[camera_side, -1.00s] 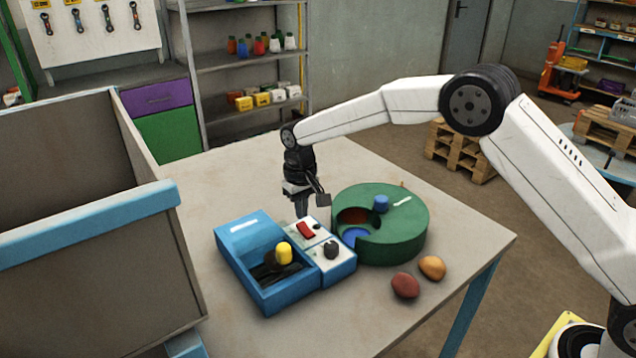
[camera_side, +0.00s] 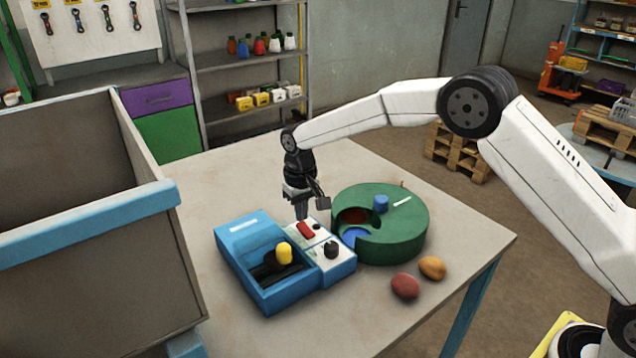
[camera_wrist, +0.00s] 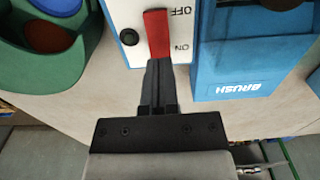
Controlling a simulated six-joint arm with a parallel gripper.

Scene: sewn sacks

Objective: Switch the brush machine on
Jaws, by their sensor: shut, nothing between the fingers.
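The brush machine (camera_side: 262,285) is a blue box with a white panel (camera_side: 320,258), standing on the table. My gripper (camera_side: 302,215) is shut and empty, pointing down just behind the switch. In the wrist view my gripper's fingertips (camera_wrist: 159,66) are at the ON end of the switch; I cannot tell whether they touch it.
A green round container (camera_side: 405,235) is close on the right. Two egg-shaped objects, red (camera_side: 405,286) and orange (camera_side: 432,267), lie in front. A large bin (camera_side: 90,230) stands left.

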